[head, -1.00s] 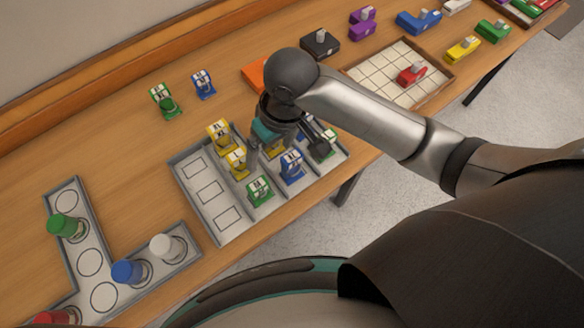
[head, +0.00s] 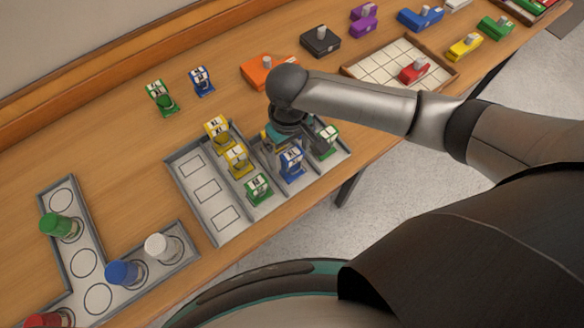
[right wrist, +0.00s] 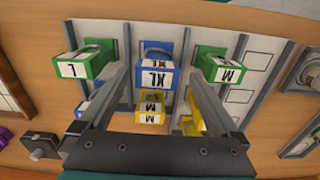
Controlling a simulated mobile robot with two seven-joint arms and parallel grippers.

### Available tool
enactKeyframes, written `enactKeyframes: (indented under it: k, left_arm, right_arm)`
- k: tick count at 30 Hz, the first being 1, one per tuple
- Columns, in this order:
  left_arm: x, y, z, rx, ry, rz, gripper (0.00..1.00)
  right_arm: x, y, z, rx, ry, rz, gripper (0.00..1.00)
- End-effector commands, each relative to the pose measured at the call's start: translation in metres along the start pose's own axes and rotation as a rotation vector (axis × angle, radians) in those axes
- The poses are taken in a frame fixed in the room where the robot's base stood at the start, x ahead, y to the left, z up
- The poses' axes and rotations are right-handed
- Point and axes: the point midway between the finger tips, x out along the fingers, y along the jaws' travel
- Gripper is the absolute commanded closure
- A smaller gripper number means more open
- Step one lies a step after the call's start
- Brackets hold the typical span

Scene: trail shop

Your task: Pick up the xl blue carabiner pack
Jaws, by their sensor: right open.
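The XL blue carabiner pack (right wrist: 155,75) shows in the right wrist view with an upside-down "XL" label. It lies between the fingertips of my right gripper (right wrist: 162,80), with a gap to each finger; depth is hard to judge. In the head view the blue pack (head: 291,163) stands in the grey divided tray (head: 219,235), just in front of my right gripper (head: 284,140). That gripper is open and empty over the tray, its fingers partly hidden by my wrist. My left gripper is not in view.
In the wrist view, a green L pack (right wrist: 83,64) and a green M pack (right wrist: 218,68) flank the blue one, with a yellow M pack (right wrist: 151,112) nearer the gripper. Another blue pack (head: 202,80) stands behind the tray. The tray's left compartment is empty.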

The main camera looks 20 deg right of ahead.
Motion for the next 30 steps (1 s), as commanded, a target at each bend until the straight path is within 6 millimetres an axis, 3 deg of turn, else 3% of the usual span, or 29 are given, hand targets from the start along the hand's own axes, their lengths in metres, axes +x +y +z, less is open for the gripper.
enactKeyframes:
  k: [12, 21, 30]
  left_arm:
    - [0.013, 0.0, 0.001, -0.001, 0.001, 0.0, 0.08]
    - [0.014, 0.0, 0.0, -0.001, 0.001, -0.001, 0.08]
    - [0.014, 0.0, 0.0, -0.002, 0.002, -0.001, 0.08]
  right_arm:
    - [0.049, 0.004, 0.004, -0.001, -0.001, 0.001, 0.03]
    - [0.054, 0.004, 0.004, -0.002, 0.001, 0.0, 0.03]
    - [0.054, 0.004, 0.004, -0.002, 0.001, 0.0, 0.34]
